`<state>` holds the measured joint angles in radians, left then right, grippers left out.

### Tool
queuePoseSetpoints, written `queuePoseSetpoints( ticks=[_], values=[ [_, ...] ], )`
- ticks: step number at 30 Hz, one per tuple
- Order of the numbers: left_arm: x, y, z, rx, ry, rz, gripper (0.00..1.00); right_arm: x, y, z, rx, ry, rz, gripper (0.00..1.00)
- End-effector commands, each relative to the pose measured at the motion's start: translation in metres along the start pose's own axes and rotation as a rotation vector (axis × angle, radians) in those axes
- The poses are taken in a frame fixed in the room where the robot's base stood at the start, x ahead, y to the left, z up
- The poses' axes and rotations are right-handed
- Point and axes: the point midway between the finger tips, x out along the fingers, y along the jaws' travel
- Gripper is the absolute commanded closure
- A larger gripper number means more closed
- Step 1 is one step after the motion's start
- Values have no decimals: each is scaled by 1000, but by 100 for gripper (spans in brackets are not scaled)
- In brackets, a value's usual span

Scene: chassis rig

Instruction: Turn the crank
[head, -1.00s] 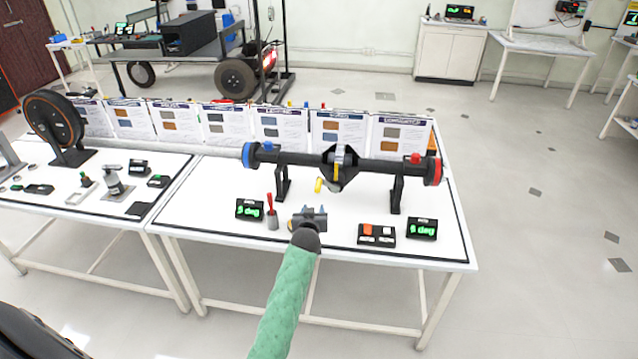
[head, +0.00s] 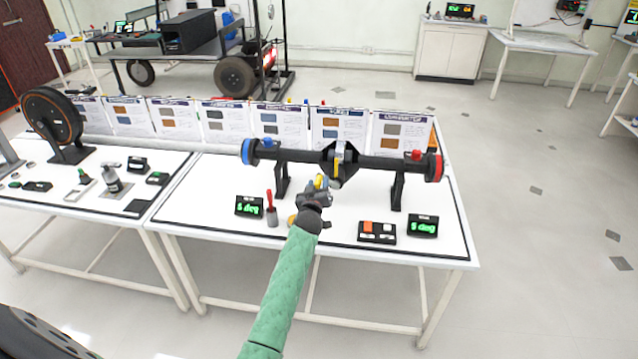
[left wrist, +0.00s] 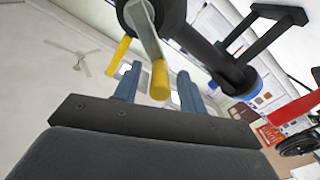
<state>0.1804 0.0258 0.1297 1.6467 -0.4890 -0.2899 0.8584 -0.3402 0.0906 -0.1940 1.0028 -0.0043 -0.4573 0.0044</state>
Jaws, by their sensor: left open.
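The crank's yellow handle (head: 320,183) hangs at the front of the black axle assembly (head: 378,163), by its central housing. In the left wrist view the yellow handle (left wrist: 159,80) sits at the end of a grey crank arm (left wrist: 144,32). My left gripper (head: 317,189) is open just in front of the handle. In the wrist view its two blue fingers stand on either side of the handle, with gaps visible. How deep the handle lies between them I cannot tell. My right gripper is not in view.
The axle rests on two black stands on the white table (head: 200,215), with a blue left end and a red right end. Angle displays (head: 249,206) (head: 423,226), a red-handled tool (head: 270,205) and a button box (head: 377,232) stand along the front. Upright cards line the back.

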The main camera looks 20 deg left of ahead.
Motion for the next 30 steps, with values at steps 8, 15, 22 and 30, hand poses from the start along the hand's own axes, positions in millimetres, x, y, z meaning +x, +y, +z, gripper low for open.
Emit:
queuePoseSetpoints(
  ticks=[8, 15, 22, 30],
  values=[
    [24, 0, 1, 1, 0, 0, 59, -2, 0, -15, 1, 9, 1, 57],
    [27, 0, 0, 1, 0, 0, 59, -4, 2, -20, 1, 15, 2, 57],
    [26, 0, 0, 1, -1, 0, 86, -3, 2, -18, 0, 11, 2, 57],
    [26, -1, 1, 3, -2, -2, 100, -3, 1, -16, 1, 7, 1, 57]
  ],
)
